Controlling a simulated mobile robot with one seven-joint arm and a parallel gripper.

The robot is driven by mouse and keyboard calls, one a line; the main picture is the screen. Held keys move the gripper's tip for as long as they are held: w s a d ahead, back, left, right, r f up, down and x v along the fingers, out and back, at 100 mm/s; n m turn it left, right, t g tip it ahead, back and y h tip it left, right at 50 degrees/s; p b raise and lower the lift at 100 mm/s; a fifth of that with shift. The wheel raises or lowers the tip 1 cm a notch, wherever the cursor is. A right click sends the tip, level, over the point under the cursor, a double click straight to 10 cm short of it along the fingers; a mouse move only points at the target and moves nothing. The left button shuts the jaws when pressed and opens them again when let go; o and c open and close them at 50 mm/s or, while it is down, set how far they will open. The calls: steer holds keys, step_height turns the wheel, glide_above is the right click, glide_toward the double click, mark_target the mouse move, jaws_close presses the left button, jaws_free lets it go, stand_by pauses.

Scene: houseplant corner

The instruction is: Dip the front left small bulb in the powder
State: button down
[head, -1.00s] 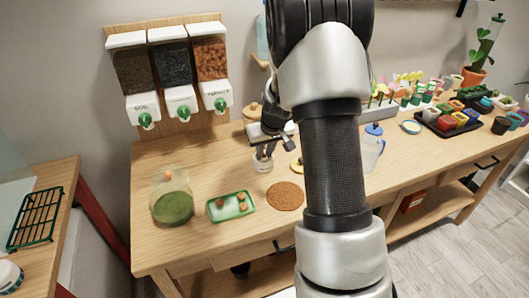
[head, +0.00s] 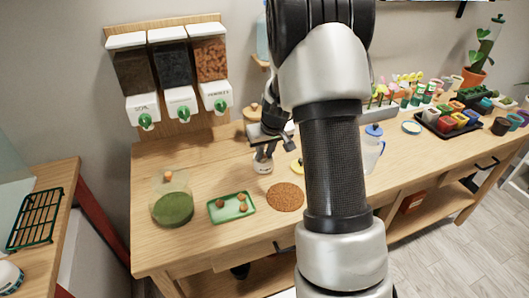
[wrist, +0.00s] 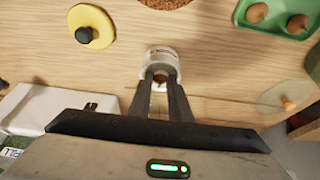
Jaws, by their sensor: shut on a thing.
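My gripper (wrist: 161,82) is shut on a small bulb (wrist: 160,86), of which a little brown shows between the fingers in the wrist view. The fingertips are at the mouth of a small white labelled jar (wrist: 161,57), which also stands on the bench in the head view (head: 263,167). The jar's inside and the powder are mostly hidden by the fingers, so I cannot tell whether the bulb touches powder. A green tray (head: 217,217) left of the jar holds several brown bulbs (head: 221,203), apart from each other.
A round cork mat (head: 285,197) lies in front of the jar. A yellow disc with a black knob (wrist: 90,26) lies beside the jar. Dispensers (head: 180,103) hang behind. The bench front is mostly clear.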

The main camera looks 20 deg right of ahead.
steer(key=shift+r+p, duration=1.8)
steer(key=shift+r, duration=1.6)
